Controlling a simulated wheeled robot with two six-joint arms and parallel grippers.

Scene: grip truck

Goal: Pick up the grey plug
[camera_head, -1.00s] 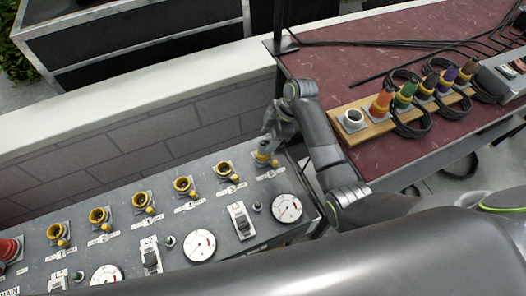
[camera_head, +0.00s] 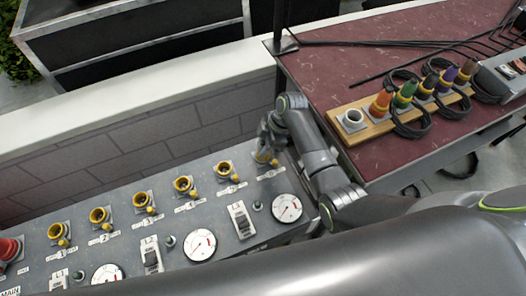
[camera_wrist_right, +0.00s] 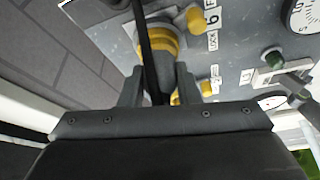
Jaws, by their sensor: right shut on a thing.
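The grey plug (camera_wrist_right: 158,72) shows in the right wrist view between the two fingers of my right gripper (camera_wrist_right: 160,88), with a black cable running past it. The plug is at the yellow-ringed socket numbered 6 (camera_wrist_right: 160,38); how deep it sits is hidden. In the head view my right gripper (camera_head: 266,142) is at the right-most socket of the grey panel (camera_head: 110,262), and it mostly hides the plug. My right gripper is shut on the plug. My left gripper is not in view.
Several open yellow sockets (camera_head: 183,185) line the panel, with switches and round gauges (camera_head: 287,208) in front. A wooden rack (camera_head: 375,131) on the red table holds several coloured plugs with black cables and one empty grey holder (camera_head: 352,118). A low wall (camera_head: 150,118) runs behind the panel.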

